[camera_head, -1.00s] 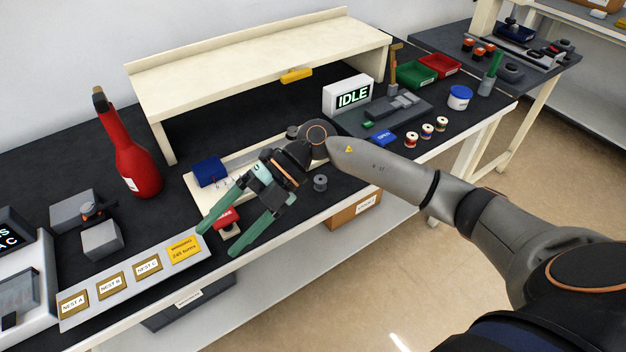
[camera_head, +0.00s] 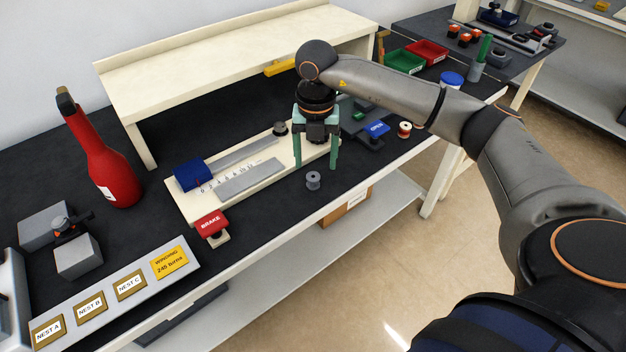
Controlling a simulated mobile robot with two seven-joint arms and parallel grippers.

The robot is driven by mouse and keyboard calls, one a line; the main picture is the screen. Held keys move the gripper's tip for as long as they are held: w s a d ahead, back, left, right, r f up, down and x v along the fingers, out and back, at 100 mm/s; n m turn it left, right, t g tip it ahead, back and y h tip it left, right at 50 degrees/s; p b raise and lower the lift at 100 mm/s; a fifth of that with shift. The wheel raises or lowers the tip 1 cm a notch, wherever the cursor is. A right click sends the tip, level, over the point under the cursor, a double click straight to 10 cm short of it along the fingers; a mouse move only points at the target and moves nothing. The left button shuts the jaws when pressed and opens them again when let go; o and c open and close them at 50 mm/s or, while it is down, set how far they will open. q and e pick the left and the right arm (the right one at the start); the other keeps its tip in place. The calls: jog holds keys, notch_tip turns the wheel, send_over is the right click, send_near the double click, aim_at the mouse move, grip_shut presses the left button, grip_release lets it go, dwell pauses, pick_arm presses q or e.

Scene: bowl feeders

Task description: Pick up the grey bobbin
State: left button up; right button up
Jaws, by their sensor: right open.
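The grey bobbin (camera_head: 313,180) is a small spool standing upright on the dark bench top, near the front edge and in front of the cream ruler board. My right gripper (camera_head: 315,166) points down just behind and above it, its two green fingers spread apart. The fingers are open and empty, and the bobbin shows between and slightly below their tips. I cannot tell the exact height of the tips above the bench. My left gripper is not in view.
The cream board (camera_head: 185,205) with a blue block (camera_head: 192,174) lies left of the gripper. A red BRAKE block (camera_head: 212,224) sits at the front. A blue OPEN block (camera_head: 376,129) and a red-topped spool (camera_head: 404,130) stand to the right. A cream shelf (camera_head: 230,65) rises behind.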

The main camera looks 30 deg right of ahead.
aim_at(313, 176)
jog(key=f, duration=0.5)
jog(key=shift+w+a+f, duration=0.15)
jog(key=shift+w+f, duration=0.05)
jog(key=shift+f, duration=0.15)
grip_shut()
dwell(0.3)
